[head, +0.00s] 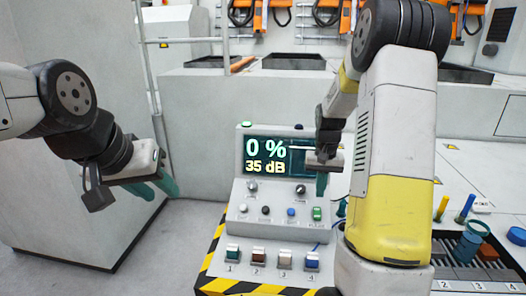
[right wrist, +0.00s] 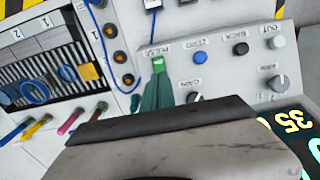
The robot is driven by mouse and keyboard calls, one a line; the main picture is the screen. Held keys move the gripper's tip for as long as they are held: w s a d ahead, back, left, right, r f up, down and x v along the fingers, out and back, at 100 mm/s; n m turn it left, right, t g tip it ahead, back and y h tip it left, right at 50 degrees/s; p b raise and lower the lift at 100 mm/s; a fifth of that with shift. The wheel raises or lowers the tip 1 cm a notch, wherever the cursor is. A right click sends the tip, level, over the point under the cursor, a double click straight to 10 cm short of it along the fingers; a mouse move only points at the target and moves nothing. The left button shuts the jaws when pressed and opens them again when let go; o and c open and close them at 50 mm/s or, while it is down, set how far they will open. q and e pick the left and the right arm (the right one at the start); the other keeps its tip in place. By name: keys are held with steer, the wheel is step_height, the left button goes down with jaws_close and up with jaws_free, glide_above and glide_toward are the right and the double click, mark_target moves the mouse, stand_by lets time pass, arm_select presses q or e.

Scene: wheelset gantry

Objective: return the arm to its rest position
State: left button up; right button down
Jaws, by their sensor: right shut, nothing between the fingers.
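My right gripper (head: 321,187) hangs in front of the grey control console (head: 240,215), its teal fingers pointing down. In the right wrist view its fingers (right wrist: 163,90) are shut and empty, with their tips just beside or at the green button (right wrist: 158,64). I cannot tell whether they touch it. The green button (head: 317,213) also shows in the head view, just below the fingertips. My left gripper (head: 162,190) is at the left, well away from the console, with its teal fingers pointing down and right. I cannot tell whether they are apart.
The console's screen (head: 265,157) reads 0 % and 35 dB. Several knobs and numbered switches (head: 258,256) sit below it. A tray (head: 470,270) with colored pieces lies at the right. A grey block (head: 80,190) and a rail (head: 153,90) stand at the left.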

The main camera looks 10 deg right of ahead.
steer(key=s+a+r+n+t, duration=0.1)
steer(key=s+a+r+t, duration=0.1)
steer(key=s+a+r, duration=0.2)
steer(key=s+a+r+n+t+y, duration=0.1)
steer(key=s+a+r, duration=0.3)
steer(key=s+r, duration=0.5)
steer(key=s+a+r+n+t+y, duration=0.1)
steer(key=s+a+r+t, duration=0.2)
steer(key=s+r, duration=0.3)
steer(key=s+a, duration=0.1)
steer(key=s, duration=0.2)
steer(key=shift+s+a+r, duration=0.2)
steer(key=shift+s+a, duration=0.05)
steer(key=shift+s, duration=0.15)
